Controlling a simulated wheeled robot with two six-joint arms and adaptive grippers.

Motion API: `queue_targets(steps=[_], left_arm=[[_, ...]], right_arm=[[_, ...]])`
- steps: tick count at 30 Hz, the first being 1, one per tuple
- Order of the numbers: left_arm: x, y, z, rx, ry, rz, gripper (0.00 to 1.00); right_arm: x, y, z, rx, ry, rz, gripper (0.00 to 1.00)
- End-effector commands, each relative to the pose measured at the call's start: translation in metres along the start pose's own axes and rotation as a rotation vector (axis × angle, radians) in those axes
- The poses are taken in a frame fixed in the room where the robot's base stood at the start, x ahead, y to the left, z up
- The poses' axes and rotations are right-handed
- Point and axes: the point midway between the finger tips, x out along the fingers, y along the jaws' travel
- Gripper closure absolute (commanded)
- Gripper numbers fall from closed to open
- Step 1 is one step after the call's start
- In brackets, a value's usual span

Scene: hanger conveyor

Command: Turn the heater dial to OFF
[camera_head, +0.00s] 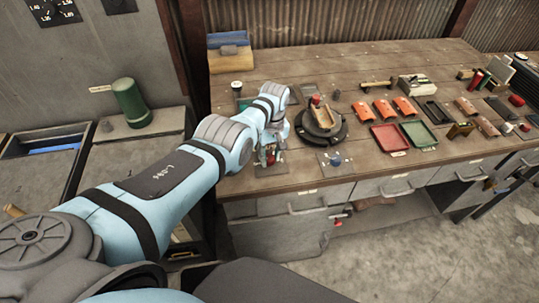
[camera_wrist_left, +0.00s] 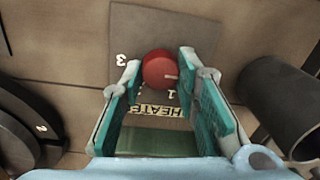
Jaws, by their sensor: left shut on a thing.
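The heater dial is a round red knob (camera_wrist_left: 158,68) on a grey plate (camera_wrist_left: 203,30), seen between my left fingertips in the left wrist view. A short white mark on the knob points right. The plate shows a 3, a 1 and an upside-down HEATER label (camera_wrist_left: 158,111); the OFF marking is not visible. My left gripper (camera_wrist_left: 158,72) has green-padded fingers on both sides of the knob and is shut on it. In the head view my left gripper (camera_head: 269,156) is at the bench's front left, and the arm largely hides the dial. My right gripper is not in view.
A black round turntable (camera_head: 338,134) stands right of the gripper, with a blue knob (camera_head: 335,160) in front. Red (camera_head: 390,139) and green (camera_head: 419,134) trays lie farther right. A dark cylinder (camera_wrist_left: 288,105) is close to the right finger in the wrist view.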

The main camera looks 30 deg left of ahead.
Motion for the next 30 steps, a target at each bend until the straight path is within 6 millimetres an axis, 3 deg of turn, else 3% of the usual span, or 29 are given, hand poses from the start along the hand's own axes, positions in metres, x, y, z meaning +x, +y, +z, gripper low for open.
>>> queue_targets(steps=[16, 17, 20, 30], left_arm=[[0.0000, -0.0009, -0.0005, -0.031, -0.001, -0.002, 0.99], [0.0000, -0.0009, -0.0005, -0.031, -0.001, -0.002, 0.70], [0.0000, -0.0007, -0.0005, -0.031, -0.001, -0.001, 0.54], [-0.0010, 0.0002, -0.0002, -0.029, -0.001, 0.000, 0.51]], right_arm=[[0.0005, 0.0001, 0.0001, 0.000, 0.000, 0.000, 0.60], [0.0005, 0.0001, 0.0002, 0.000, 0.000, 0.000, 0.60], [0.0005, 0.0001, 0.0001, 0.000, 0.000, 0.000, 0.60], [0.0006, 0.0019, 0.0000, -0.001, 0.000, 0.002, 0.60]])
